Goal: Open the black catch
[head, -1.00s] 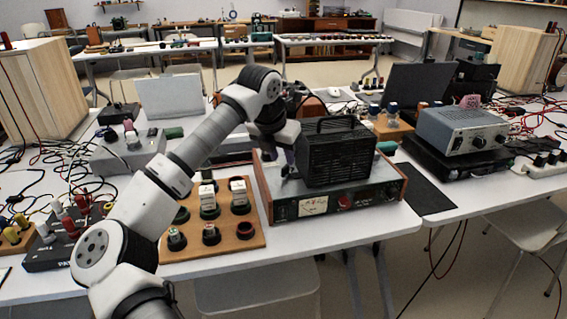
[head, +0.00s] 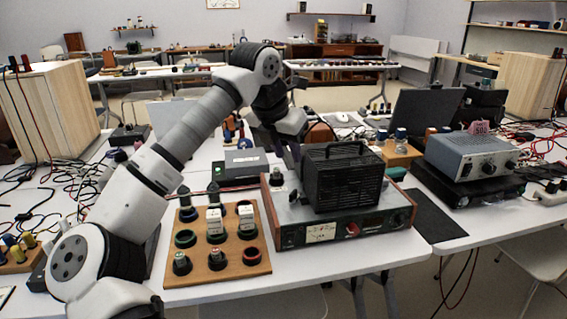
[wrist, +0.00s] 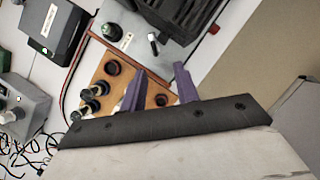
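I cannot pick out with certainty which part is the black catch. A small black lever with a pale tip (wrist: 153,42) stands on the grey top of the wood-sided instrument (head: 340,232), beside a pale label; in the head view a small dark part (head: 293,196) shows there too. A black ribbed case with a handle (head: 342,178) sits on the instrument, right of these parts. My gripper (wrist: 160,76) has two purple fingers spread apart with nothing between them. In the head view my gripper (head: 296,152) is above the instrument's left rear, close to the case.
A wooden board (head: 203,262) with round sockets and white blocks lies left of the instrument. A black box with a green light (head: 240,163) stands behind it. A grey meter (head: 470,150) and cables are at right.

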